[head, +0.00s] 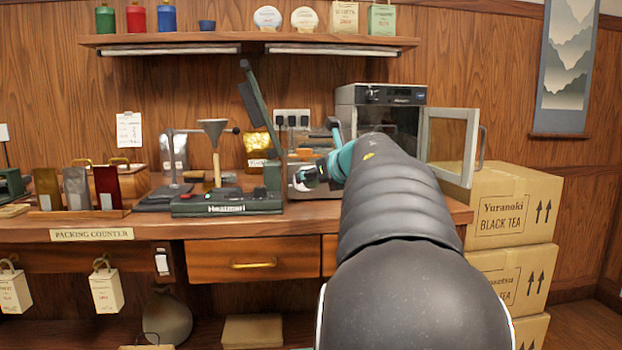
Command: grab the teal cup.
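I cannot make out a cup that is clearly teal. A small dark blue cup-like vessel (207,25) stands on the wall shelf, right of the blue canister. My arm reaches forward from the lower right over the counter. My gripper (306,178) is at its far end, low in front of the metal machine, and looks small and partly turned away. Its fingers are too unclear to show whether they are open or shut. The teal band beside it is on my arm. My arm hides part of the counter and the cabinet.
The wall shelf (250,42) also bears canisters and packets. On the packing counter (225,222) stand a sealer (226,203), a funnel stand (214,150) and pouches (75,188). A small oven-like cabinet (380,95) has its door (447,145) open at right. Stacked cartons (513,207) stand right of the counter.

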